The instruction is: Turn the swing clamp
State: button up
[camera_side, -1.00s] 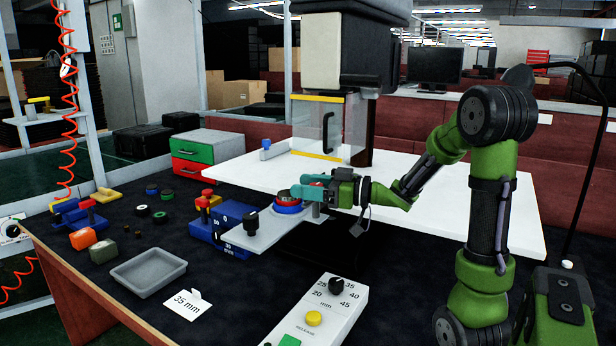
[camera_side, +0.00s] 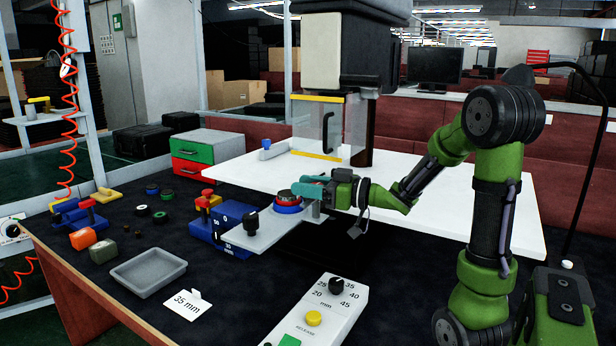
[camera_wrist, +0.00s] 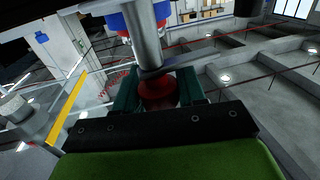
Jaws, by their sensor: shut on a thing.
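The swing clamp shows in the wrist view as a grey post (camera_wrist: 147,35) with a red knob (camera_wrist: 158,92) at its end. My gripper (camera_wrist: 158,88) has its dark green fingers on either side of this knob and is shut on it. In the side view my gripper (camera_side: 308,192), with teal fingers, is at the right edge of a round blue and red piece (camera_side: 288,205) on a light grey plate (camera_side: 262,236). The fingers and wrist hide most of the clamp there. The blue and red piece also shows in the wrist view (camera_wrist: 128,20), behind the post.
A press with a clear guard (camera_side: 318,128) stands behind the gripper. A blue block (camera_side: 232,222) marked in mm is left of the plate. A grey tray (camera_side: 148,272), a 35 mm card (camera_side: 187,304) and a control box (camera_side: 318,318) lie in front.

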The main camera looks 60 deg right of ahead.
jog(key=m+h, duration=0.1)
jog(key=h, duration=0.1)
jog(key=m+h, duration=0.2)
jog(key=h, duration=0.1)
jog(key=m+h, duration=0.1)
jog(key=h, duration=0.1)
jog(key=shift+d+m+h, duration=0.25)
jog(key=shift+m+h, duration=0.05)
jog(key=shift+m, duration=0.1)
jog(key=m+g+h, duration=0.1)
jog(key=h, duration=0.1)
jog(key=m+g+h, duration=0.1)
jog(key=h, duration=0.1)
jog(key=m+g+h, duration=0.1)
jog(key=m+h, duration=0.1)
jog(key=shift+s+d, duration=0.1)
jog(key=shift+d, duration=0.2)
jog(key=m+g+h, duration=0.4)
jog(key=g, duration=0.1)
jog(key=shift+s+d+m+h, duration=0.2)
jog(key=shift+d+m+h, duration=0.05)
jog(key=shift+m+h, duration=0.15)
jog(key=shift+s+d+m+g+h, duration=0.15)
jog(key=shift+m+g+h, duration=0.55)
jog(key=shift+g, duration=0.5)
jog(key=shift+s+d+m+g+h, duration=0.1)
jog(key=shift+m+g+h, duration=0.3)
jog(key=shift+m+g, duration=0.65)
jog(key=shift+r+g, duration=0.1)
jog(key=shift+g, duration=0.35)
